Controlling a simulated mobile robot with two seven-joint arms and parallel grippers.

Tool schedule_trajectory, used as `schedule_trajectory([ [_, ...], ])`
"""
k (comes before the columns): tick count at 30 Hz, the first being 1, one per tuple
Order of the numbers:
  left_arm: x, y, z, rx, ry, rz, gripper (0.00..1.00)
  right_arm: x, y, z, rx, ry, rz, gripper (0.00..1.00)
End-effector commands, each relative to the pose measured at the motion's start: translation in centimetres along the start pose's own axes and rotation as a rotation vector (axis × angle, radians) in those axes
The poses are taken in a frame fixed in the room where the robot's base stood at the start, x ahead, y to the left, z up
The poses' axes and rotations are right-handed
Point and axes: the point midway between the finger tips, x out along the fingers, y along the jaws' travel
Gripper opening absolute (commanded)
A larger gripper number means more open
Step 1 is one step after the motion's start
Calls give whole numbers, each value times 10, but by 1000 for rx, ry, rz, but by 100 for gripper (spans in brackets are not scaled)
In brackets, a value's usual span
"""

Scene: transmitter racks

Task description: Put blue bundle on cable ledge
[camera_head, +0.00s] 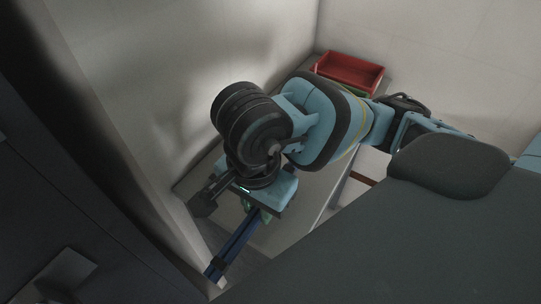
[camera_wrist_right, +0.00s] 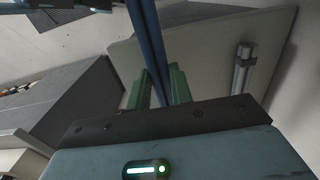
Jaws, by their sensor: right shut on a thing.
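The blue bundle (camera_head: 236,243) is a thin, long dark-blue strand group with a dark band near its lower end. My right gripper (camera_head: 262,213) is shut on it, and the bundle slants down to the left from the jaws in the head view. In the right wrist view, the blue bundle (camera_wrist_right: 149,42) runs up between the green fingers of the right gripper (camera_wrist_right: 160,85). The bundle's far end is cut off there. I cannot tell which surface is the cable ledge. My left gripper is not in view.
A red bin (camera_head: 350,69) stands in the back corner by the pale walls. A dark cabinet (camera_head: 70,190) fills the left side. In the right wrist view, a pale panel with a metal handle (camera_wrist_right: 242,68) is at the right. My arm hides much of the middle.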

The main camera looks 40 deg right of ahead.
Motion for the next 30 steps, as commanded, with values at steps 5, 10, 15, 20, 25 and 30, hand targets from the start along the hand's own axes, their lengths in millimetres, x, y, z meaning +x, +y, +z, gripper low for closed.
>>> schedule_trajectory([
  [5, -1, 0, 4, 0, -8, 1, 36, 4, -14, -34, 11, 1, 3, 0],
  [10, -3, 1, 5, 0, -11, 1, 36, 7, -30, -70, 10, 2, 2, 0],
  [15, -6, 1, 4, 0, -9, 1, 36, 10, -46, -105, 8, 1, 1, 0],
  [20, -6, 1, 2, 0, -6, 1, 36, 13, -58, -130, 5, 1, 0, 0],
  [25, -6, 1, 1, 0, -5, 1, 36, 14, -63, -140, 1, 1, 1, 0],
  [30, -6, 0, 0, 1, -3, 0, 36, 16, -63, -141, 0, 0, 1, 0],
])
